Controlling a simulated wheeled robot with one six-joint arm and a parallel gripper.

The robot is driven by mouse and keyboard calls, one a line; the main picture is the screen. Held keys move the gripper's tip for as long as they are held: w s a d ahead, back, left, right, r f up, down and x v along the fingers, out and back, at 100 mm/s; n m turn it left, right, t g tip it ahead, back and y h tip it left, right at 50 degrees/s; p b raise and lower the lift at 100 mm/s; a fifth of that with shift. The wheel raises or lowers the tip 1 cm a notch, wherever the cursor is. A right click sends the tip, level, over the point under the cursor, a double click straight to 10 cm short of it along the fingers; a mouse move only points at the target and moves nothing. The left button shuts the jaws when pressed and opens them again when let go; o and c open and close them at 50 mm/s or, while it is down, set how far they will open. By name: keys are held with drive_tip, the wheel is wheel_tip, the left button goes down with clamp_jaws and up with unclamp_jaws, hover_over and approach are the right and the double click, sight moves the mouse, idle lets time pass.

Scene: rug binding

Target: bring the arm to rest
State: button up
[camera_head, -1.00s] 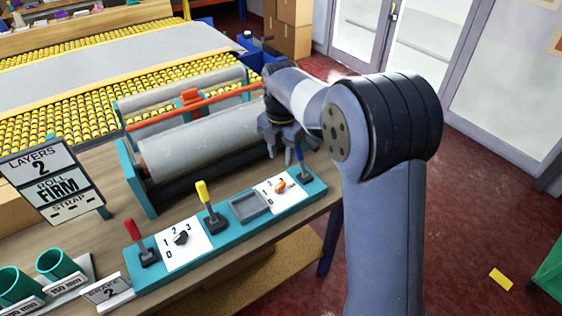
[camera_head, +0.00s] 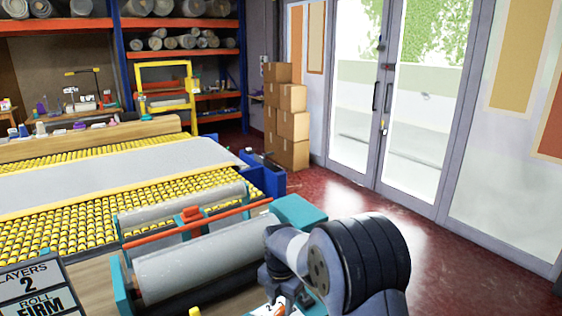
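My arm (camera_head: 355,265) comes up from the bottom right of the head view and bends left. My gripper (camera_head: 274,287) hangs from it at the bottom of the picture, just right of the front end of the grey roller (camera_head: 200,262). Its fingers are small, dark and partly hidden, so their spacing is unclear. I see nothing held in it. Part of a white dial plate with an orange knob (camera_head: 281,303) shows close below it at the lower edge.
The rolling machine has an orange bar (camera_head: 200,220) and a teal end housing (camera_head: 299,210) near my arm. A sign (camera_head: 30,290) reads LAYERS 2, ROLL FIRM. Behind lie a yellow roller table (camera_head: 60,232), stacked boxes (camera_head: 290,125) and glass doors. Red floor (camera_head: 450,250) is open on the right.

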drive_tip(key=shift+f, duration=0.65)
drive_tip(key=shift+m, duration=0.3)
